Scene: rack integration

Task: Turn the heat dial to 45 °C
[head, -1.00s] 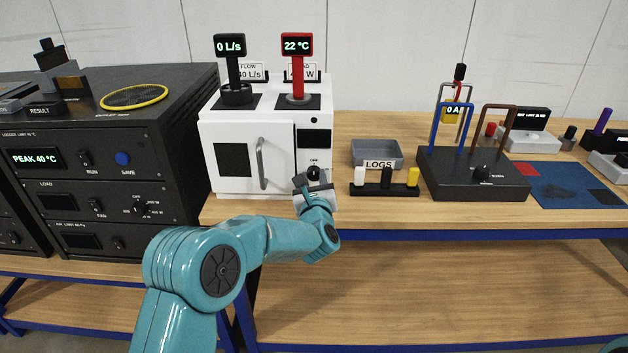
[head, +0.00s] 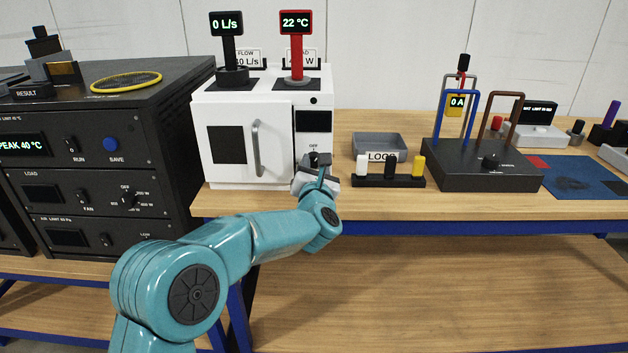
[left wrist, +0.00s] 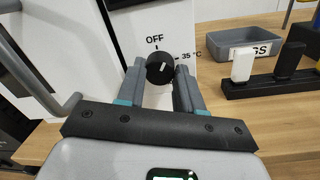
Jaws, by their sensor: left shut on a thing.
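The heat dial (left wrist: 160,68) is a black round knob with a white pointer line on the front of a white oven (head: 225,185). In the left wrist view the labels "OFF" and "35 °C" show around it, and the pointer leans up and slightly right, near "OFF". The dial also shows in the head view (head: 314,158), partly hidden. My left gripper (left wrist: 160,76) has its fingers on either side of the dial and is shut on it. A red-posted display (head: 296,22) on the oven reads 22 °C. My right gripper is not in view.
The oven door handle (head: 257,148) stands out left of my gripper. A rack with white, black and yellow pieces (head: 388,181) and a grey tray (head: 381,143) are to the right. A black instrument stack (head: 90,165) stands at left.

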